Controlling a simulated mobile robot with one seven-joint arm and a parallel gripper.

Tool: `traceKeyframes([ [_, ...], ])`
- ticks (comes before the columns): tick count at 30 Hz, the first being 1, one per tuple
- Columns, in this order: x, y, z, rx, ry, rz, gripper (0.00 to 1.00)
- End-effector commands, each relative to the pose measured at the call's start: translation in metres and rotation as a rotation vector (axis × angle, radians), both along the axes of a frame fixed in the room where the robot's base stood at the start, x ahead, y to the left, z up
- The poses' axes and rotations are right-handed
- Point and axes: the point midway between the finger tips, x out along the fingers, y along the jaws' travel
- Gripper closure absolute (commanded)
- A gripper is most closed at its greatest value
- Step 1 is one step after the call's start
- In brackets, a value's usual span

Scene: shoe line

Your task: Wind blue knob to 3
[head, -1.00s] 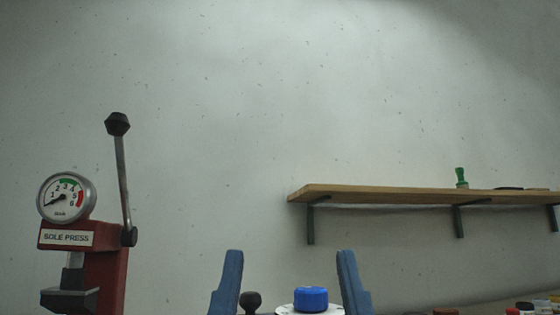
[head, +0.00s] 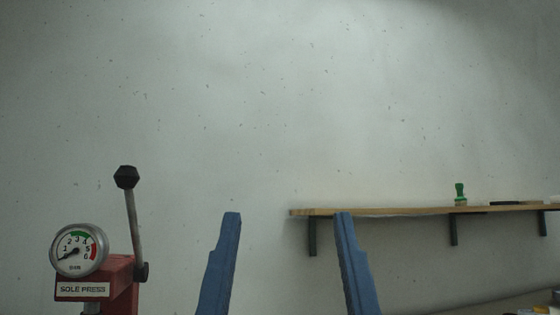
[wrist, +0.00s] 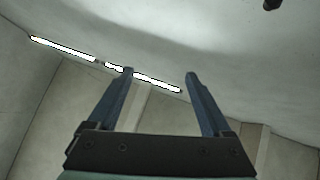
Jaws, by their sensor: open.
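The blue knob is in neither view now; the lower part of the bench is below the head view's bottom edge. My gripper (head: 288,215) is open and empty, its two blue fingers upright and wide apart at the bottom middle of the head view, with bare wall between them. In the wrist view my gripper (wrist: 160,73) also shows open, with nothing between the fingers.
A red sole press (head: 121,290) with a round gauge (head: 79,250) and a black-knobbed lever (head: 132,220) stands at left. A wooden wall shelf (head: 400,211) at right carries a green-handled item (head: 460,194). The wrist view shows ceiling lights (wrist: 63,49).

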Motion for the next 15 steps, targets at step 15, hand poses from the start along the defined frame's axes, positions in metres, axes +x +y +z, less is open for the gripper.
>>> traceKeyframes([
  [15,0.0,0.0,0.025,0.0,0.0,0.0,0.16],
])
